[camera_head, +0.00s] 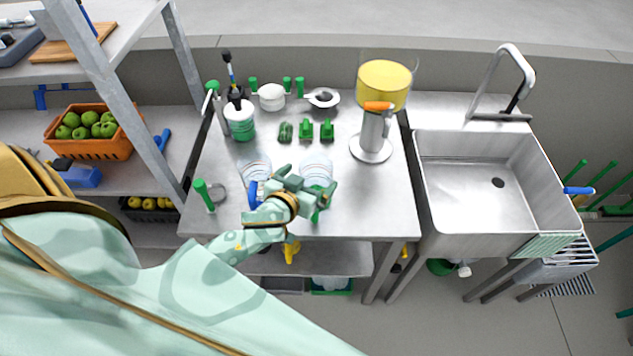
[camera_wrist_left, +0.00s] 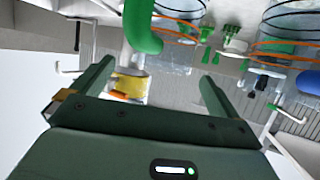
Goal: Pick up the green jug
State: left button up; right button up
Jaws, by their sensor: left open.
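The green jug (camera_head: 317,165) is a clear vessel with a green handle. It stands on the steel table near the front, partly hidden behind my left gripper. In the left wrist view its curved green handle (camera_wrist_left: 143,28) shows at the top, beyond the fingers and between them in the picture. My left gripper (camera_head: 307,186) is open, with nothing between its fingers. It is close to the jug's handle side; I cannot tell if it touches. My right gripper is in neither view.
A similar clear jug with a blue handle (camera_head: 253,196) stands just left. A press with a yellow container (camera_head: 383,82) stands behind on the right. A green-and-white cup (camera_head: 240,122) is at the back left. A sink (camera_head: 470,180) adjoins on the right. The table's front right is clear.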

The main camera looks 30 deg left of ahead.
aim_at(323, 162)
pick_arm(q)
jog(key=b+x, duration=0.1)
jog(key=x, duration=0.6)
jog(key=shift+w+a, duration=0.1)
jog(key=shift+a, duration=0.05)
jog(key=shift+r, duration=0.15)
jog(key=c, duration=1.4)
